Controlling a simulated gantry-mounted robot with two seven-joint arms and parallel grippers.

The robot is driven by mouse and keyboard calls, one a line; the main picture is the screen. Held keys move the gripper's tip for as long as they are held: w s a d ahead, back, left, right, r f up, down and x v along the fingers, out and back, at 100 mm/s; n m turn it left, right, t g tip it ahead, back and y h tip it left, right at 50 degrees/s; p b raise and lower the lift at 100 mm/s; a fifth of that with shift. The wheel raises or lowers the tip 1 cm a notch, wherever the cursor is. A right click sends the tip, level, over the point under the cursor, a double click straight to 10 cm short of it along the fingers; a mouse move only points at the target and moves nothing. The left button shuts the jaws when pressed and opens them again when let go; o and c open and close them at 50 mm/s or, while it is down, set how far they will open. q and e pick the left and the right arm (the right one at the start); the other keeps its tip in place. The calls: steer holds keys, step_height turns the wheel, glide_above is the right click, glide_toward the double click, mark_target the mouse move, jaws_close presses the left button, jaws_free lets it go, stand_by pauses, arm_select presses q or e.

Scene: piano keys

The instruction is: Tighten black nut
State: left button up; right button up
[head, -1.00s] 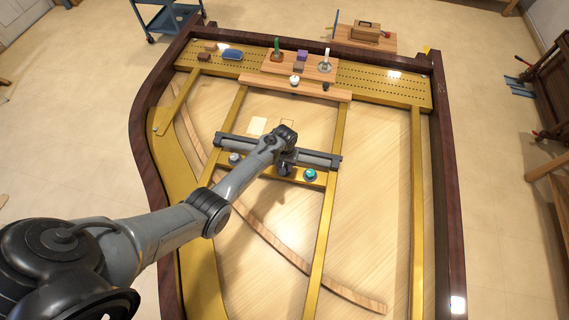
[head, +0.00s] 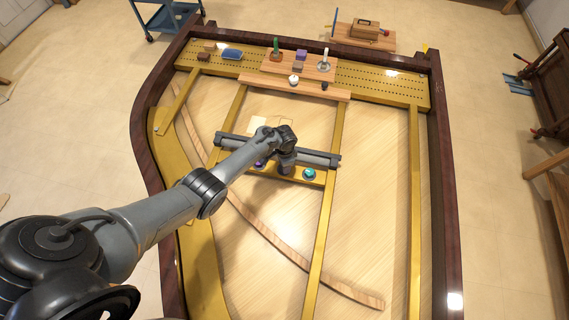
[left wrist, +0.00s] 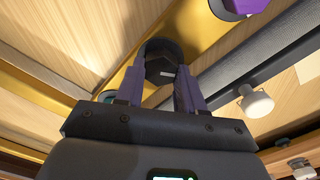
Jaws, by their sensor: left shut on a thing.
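The gripper and wrist hide this nut in the head view. A teal nut (head: 309,174) sits just right of the gripper; a sliver of it shows in the left wrist view. A purple part (head: 258,164) is partly hidden on the left; it also shows at the top of the wrist view (left wrist: 243,5). My right gripper is in neither view.
Gold struts (head: 325,230) and a curved wooden strip (head: 300,262) run inside the dark piano rim (head: 448,200). A wooden board (head: 300,66) with small parts stands at the back. The pale soundboard (head: 375,200) on the right is clear.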

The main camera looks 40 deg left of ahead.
arm_select(q)
steer(key=m, duration=0.5)
steer(key=shift+m+b, duration=0.3)
steer(key=shift+m, duration=0.1)
stand_by(0.4)
steer(key=o, duration=1)
steer(key=shift+o, duration=0.2)
steer(key=shift+r, duration=0.1)
step_height(320, 180, up, 11)
steer(key=p, duration=0.3)
steer(key=shift+f+p, duration=0.2)
steer(key=shift+p, duration=0.1)
steer(key=shift+s+f, duration=0.1)
